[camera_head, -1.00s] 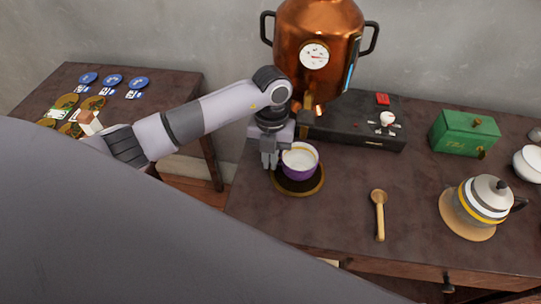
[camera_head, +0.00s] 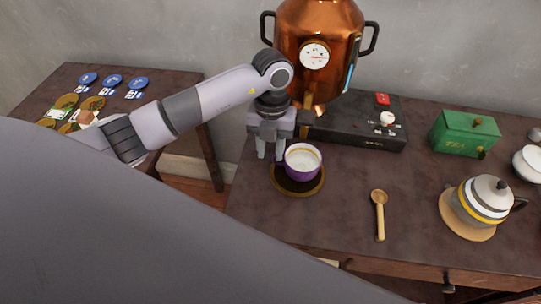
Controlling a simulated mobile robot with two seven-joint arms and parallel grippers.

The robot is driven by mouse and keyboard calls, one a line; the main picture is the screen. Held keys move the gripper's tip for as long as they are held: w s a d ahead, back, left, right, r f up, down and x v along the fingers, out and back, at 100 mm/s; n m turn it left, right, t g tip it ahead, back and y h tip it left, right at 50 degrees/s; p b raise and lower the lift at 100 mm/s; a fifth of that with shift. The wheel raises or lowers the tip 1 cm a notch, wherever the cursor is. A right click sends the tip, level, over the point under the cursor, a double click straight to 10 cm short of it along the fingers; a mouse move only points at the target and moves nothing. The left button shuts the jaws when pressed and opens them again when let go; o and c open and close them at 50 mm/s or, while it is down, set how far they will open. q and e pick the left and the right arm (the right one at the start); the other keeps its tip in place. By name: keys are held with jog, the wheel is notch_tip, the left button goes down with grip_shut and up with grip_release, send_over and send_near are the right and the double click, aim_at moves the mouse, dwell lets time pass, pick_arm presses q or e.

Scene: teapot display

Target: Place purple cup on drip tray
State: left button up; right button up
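The purple cup (camera_head: 301,173), white inside, stands upright on the round dark drip tray (camera_head: 298,190) with a gold rim, below the copper urn's spout. Its handle points left. My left gripper (camera_head: 270,152) points down just left of and behind the cup. Its two fingers are spread apart with nothing visible between them. The gap between the fingers and the cup's handle is hard to judge. My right gripper is not in view.
The copper urn (camera_head: 318,30) stands behind, beside a black box (camera_head: 350,122). A wooden spoon (camera_head: 379,212), a striped teapot (camera_head: 483,203) and a green tea box (camera_head: 464,132) are to the right. The table's front middle is clear. A side table (camera_head: 165,85) stands left.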

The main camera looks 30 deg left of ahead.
pick_arm(q)
notch_tip(320, 180, up, 9)
jog(key=w, duration=0.1)
jog(key=shift+a, duration=0.2)
jog(key=shift+s+f, duration=0.1)
jog(key=shift+f, duration=0.1)
